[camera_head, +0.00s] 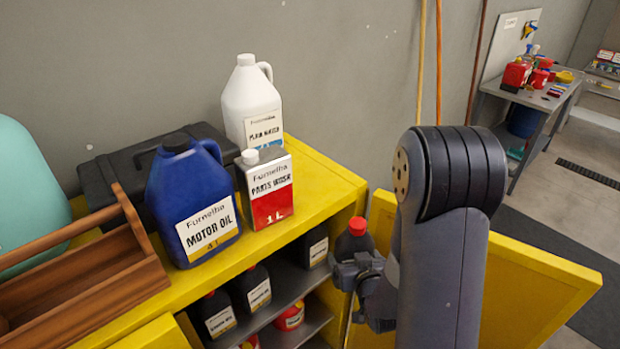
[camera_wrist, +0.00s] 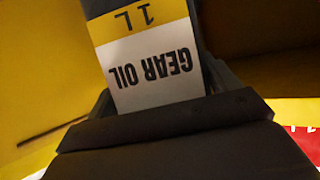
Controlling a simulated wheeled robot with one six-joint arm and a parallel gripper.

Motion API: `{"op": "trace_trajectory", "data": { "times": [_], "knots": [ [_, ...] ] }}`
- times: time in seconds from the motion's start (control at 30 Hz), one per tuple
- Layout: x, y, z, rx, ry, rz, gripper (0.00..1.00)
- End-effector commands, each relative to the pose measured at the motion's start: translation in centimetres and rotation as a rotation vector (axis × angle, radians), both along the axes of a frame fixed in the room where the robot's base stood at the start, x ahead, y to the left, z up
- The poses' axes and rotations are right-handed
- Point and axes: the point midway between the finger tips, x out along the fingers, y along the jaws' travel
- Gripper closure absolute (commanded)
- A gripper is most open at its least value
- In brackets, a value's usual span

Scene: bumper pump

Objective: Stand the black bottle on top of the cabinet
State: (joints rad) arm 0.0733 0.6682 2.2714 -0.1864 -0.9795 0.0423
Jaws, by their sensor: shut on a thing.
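The black bottle (camera_head: 355,242) has a red cap, and my gripper (camera_head: 357,272) is shut on it in front of the open cabinet, right of the shelves. In the wrist view the bottle's label (camera_wrist: 150,65) fills the middle, upside down, and reads GEAR OIL 1 L. Most of the bottle's lower part is hidden behind my gripper in the head view. The yellow cabinet (camera_head: 325,190) has a top that stands about level with the bottle's cap in the picture. The bottle looks roughly upright in the head view.
On the cabinet top stand a blue motor oil jug (camera_head: 190,195), a parts wash can (camera_head: 265,190), a white jug (camera_head: 250,100), a black case (camera_head: 110,170) and a wooden tray (camera_head: 90,280). The top's right end is clear. Black bottles (camera_head: 255,288) stand inside. The yellow door (camera_head: 530,270) is open.

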Motion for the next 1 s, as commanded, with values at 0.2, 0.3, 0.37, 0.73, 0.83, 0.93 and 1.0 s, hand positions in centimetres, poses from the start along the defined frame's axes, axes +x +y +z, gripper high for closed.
{"op": "trace_trajectory", "data": {
  "times": [0.2,0.3,0.37,0.73,0.83,0.93,1.0],
  "knots": [
    [0.7,-0.1,4.5,-0.006,-0.015,0.046,0.73],
    [1.1,-0.1,6.6,-0.003,-0.016,0.072,0.73],
    [1.3,-0.1,7.9,-0.005,-0.016,0.086,0.73],
    [2.3,0.0,14.4,-0.004,-0.012,0.171,0.73],
    [2.5,-0.1,15.9,-0.007,-0.012,0.185,0.73],
    [2.8,-0.1,17.3,-0.004,-0.013,0.206,0.73],
    [2.9,-0.1,18.3,-0.005,-0.012,0.217,0.73]
  ]
}}
